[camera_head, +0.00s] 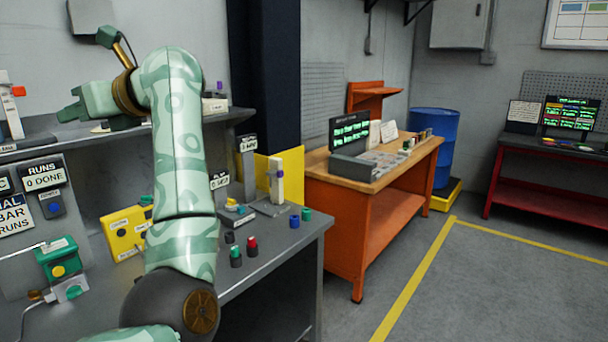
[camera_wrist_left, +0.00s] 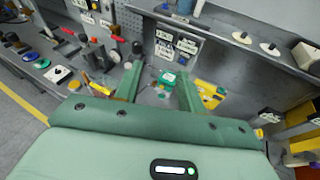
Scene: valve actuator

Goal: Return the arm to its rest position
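My left arm, pale green with dark joints, rises from the bottom of the head view and bends left above the workbench. Its left gripper (camera_head: 72,106) is in front of the grey shelf, clear of the bench top. In the left wrist view the two fingers of the left gripper (camera_wrist_left: 160,76) stand wide apart with nothing held between them. Beyond them on the bench is a green valve actuator block (camera_wrist_left: 167,77) with a yellow button, which also shows in the head view (camera_head: 57,262). My right gripper is not in view.
A grey shelf (camera_head: 20,146) runs behind the arm. The bench holds a yellow box (camera_head: 126,233), a red-topped button (camera_head: 252,244) and several other small parts. An orange workbench (camera_head: 340,229) stands to the right. Open floor lies beyond it.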

